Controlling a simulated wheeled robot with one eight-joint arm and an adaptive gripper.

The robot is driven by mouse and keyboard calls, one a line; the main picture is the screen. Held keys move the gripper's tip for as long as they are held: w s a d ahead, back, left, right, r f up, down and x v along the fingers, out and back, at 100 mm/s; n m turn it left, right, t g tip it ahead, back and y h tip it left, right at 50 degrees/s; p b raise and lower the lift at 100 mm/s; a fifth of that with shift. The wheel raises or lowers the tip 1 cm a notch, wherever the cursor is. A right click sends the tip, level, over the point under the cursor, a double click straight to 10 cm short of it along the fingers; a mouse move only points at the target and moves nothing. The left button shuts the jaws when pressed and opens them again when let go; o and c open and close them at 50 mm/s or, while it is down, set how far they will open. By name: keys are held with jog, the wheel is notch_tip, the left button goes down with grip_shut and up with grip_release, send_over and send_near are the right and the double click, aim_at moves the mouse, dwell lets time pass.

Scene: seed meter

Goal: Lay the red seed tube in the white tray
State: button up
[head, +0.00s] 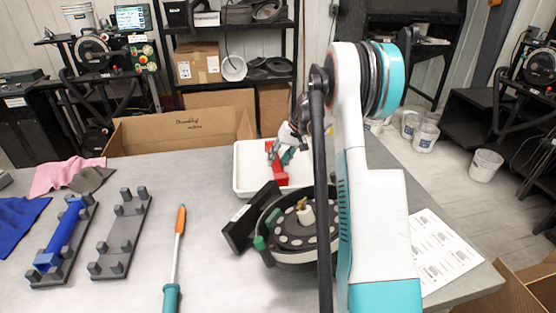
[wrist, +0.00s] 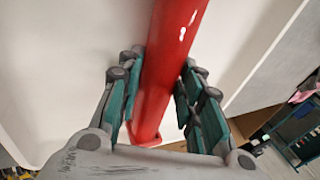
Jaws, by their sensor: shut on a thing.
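The red seed tube (head: 279,172) is at the white tray (head: 241,180) in the head view, partly hidden by my gripper and arm. My gripper (head: 284,154) is over the tray and shut on the tube. In the wrist view, the red tube (wrist: 170,65) runs between the two teal-padded fingers of my gripper (wrist: 160,85). Pale tray surface shows behind it. I cannot tell whether the tube touches the tray floor.
A round seed meter (head: 290,228) with a black block (head: 246,217) stands in front of the tray. A blue tube (head: 65,235) lies in a grey rack at left, beside an empty grey rack (head: 121,235). A screwdriver (head: 174,265) lies between. A cardboard box (head: 180,132) is behind.

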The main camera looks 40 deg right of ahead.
jog(key=o, duration=1.2)
jog(key=p+v, duration=0.3)
jog(key=v, duration=0.9)
jog(key=shift+r+p, duration=0.1)
jog(key=shift+p, duration=0.2)
